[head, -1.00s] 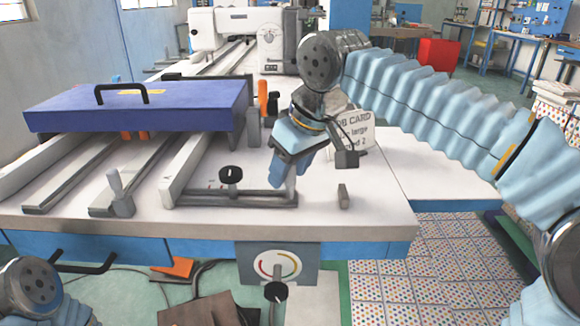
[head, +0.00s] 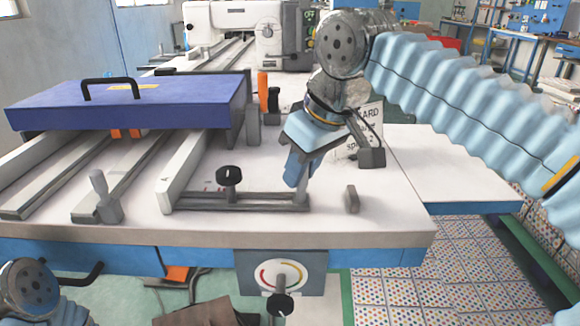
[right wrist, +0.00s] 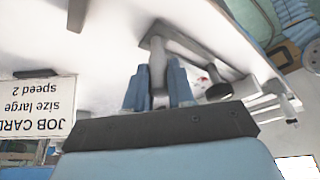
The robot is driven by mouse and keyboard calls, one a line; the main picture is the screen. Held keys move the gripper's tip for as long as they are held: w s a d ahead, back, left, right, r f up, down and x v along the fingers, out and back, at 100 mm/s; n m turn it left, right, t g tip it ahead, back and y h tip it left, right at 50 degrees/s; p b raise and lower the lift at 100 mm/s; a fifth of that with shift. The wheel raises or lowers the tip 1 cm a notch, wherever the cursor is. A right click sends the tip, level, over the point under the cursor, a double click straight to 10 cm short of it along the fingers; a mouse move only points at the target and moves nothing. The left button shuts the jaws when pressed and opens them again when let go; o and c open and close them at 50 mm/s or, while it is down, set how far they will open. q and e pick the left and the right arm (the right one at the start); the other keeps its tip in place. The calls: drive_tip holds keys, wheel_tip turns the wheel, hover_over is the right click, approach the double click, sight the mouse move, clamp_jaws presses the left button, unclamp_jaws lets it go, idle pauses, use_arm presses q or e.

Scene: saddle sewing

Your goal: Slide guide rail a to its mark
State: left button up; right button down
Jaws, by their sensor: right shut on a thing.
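A grey rail (head: 235,206) lies on the white table near its front edge; I take it for guide rail a, though no letter is legible. A short upright post (head: 301,196) stands at its right end. My right gripper (head: 298,182) is shut on this post, and the right wrist view shows the post (right wrist: 158,68) between both fingers. A black knob (head: 229,177) stands on the rail's slotted part. Small red marks show on the table just behind the rail, too small to read. My left gripper is out of view; only part of that arm shows at lower left.
A small grey block (head: 352,198) stands right of the rail. A pale bar (head: 185,172) runs back from the rail's left end. A blue lid (head: 130,102) with a black handle is at left. A job card (head: 366,125) stands behind my right gripper.

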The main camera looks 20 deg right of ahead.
drive_tip(key=shift+d, duration=0.2)
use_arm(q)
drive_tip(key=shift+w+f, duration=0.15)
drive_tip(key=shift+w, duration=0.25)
use_arm(e)
drive_tip(key=c, duration=1)
unclamp_jaws()
drive_tip(key=shift+o, duration=0.2)
drive_tip(key=shift+r, duration=0.1)
use_arm(q)
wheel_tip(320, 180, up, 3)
drive_tip(key=p, duration=0.3)
use_arm(e)
drive_tip(key=v, duration=1.3)
drive_tip(key=shift+s+r, duration=0.2)
drive_tip(key=shift+s, duration=0.05)
